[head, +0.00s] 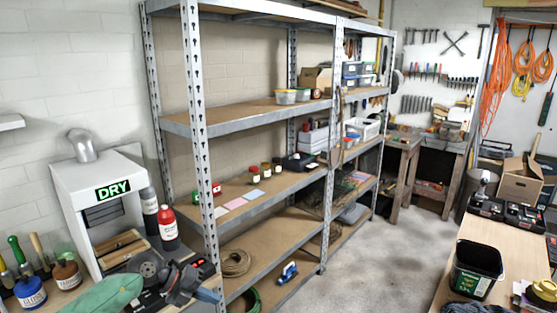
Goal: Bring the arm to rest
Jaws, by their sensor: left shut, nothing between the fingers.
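My right gripper is out of view.
A tall metal shelf (196,130) rises close behind. A black bin (476,270) stands on the right bench. The floor (385,255) between is clear.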

